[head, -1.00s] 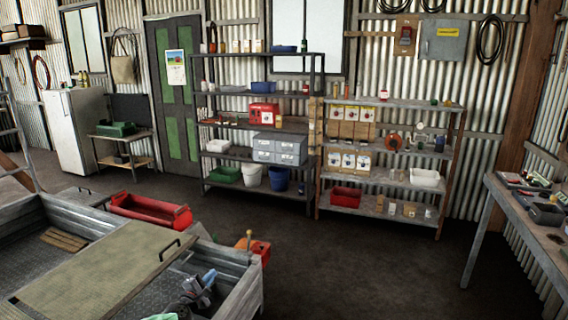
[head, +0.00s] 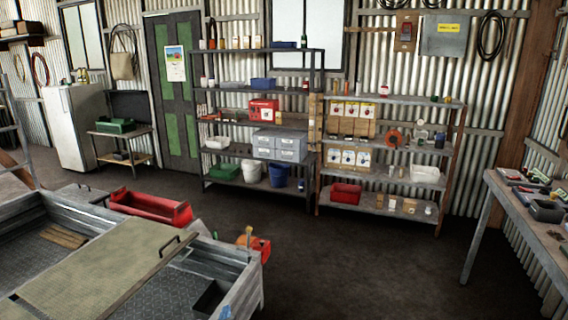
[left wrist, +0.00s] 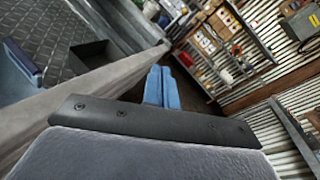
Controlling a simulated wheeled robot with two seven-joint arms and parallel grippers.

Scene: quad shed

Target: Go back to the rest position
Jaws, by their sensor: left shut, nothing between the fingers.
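My left gripper (left wrist: 163,88) shows in the left wrist view with its two blue fingers together and nothing between them. It points past the grey metal side wall of the open cargo bed (left wrist: 115,75). In the head view only a small blue bit of it (head: 226,312) shows at the bottom edge, near the bed's right wall. My right gripper is in neither view.
The cargo bed (head: 232,250) fills the lower left, with a flat lid (head: 100,275) and a dark open box (head: 210,298) inside. A red tray (head: 150,206) sits beyond it. Shelves (head: 390,187) line the wall; a workbench (head: 520,205) stands right.

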